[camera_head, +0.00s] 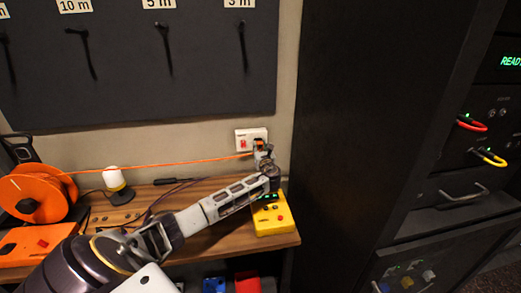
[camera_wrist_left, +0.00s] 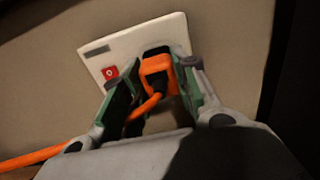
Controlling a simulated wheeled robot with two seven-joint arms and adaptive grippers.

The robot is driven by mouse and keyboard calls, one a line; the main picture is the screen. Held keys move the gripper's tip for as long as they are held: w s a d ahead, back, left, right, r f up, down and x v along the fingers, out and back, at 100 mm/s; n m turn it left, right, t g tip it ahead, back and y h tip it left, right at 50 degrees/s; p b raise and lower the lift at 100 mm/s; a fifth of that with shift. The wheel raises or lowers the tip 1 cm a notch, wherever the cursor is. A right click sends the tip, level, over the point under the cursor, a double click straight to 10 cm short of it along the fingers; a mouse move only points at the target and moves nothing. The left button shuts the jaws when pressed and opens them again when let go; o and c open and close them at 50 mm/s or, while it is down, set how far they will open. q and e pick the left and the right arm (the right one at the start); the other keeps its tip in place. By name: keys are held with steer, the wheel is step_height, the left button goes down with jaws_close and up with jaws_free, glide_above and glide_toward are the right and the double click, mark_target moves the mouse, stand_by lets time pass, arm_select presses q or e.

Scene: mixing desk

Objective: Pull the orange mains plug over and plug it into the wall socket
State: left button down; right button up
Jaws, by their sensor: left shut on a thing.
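My left gripper (camera_head: 262,153) reaches from the lower left to the wall and is shut on the orange mains plug (camera_head: 259,143). In the left wrist view the plug (camera_wrist_left: 157,74) sits between the green-padded fingers (camera_wrist_left: 155,95), directly in front of the white wall socket (camera_wrist_left: 130,50). Its front end overlaps a dark opening in the socket plate; how deep it sits cannot be told. The socket (camera_head: 243,135) has a red switch on its left. The taut orange cable (camera_head: 160,165) runs from the plug left to the orange reel (camera_head: 38,193). My right gripper is not in view.
A yellow box meter (camera_head: 272,222) stands on the wooden desk (camera_head: 215,235) just below the gripper. A dark pegboard (camera_head: 140,70) hangs above, and a tall dark rack (camera_head: 365,120) rises close on the right.

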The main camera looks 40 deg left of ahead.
arm_select(q)
steer(key=shift+w+a, duration=0.4)
steer(key=shift+a, duration=0.1)
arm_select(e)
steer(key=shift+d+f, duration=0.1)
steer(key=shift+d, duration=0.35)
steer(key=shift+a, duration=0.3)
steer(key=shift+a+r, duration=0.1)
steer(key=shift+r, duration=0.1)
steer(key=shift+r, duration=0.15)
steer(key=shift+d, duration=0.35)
arm_select(q)
steer(key=shift+p, duration=0.55)
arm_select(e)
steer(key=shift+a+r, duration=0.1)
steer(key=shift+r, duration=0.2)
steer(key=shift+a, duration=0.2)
arm_select(q)
steer(key=shift+p, duration=0.35)
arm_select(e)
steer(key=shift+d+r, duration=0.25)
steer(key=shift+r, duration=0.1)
arm_select(q)
steer(key=shift+w+a, duration=0.35)
steer(key=shift+a, duration=0.1)
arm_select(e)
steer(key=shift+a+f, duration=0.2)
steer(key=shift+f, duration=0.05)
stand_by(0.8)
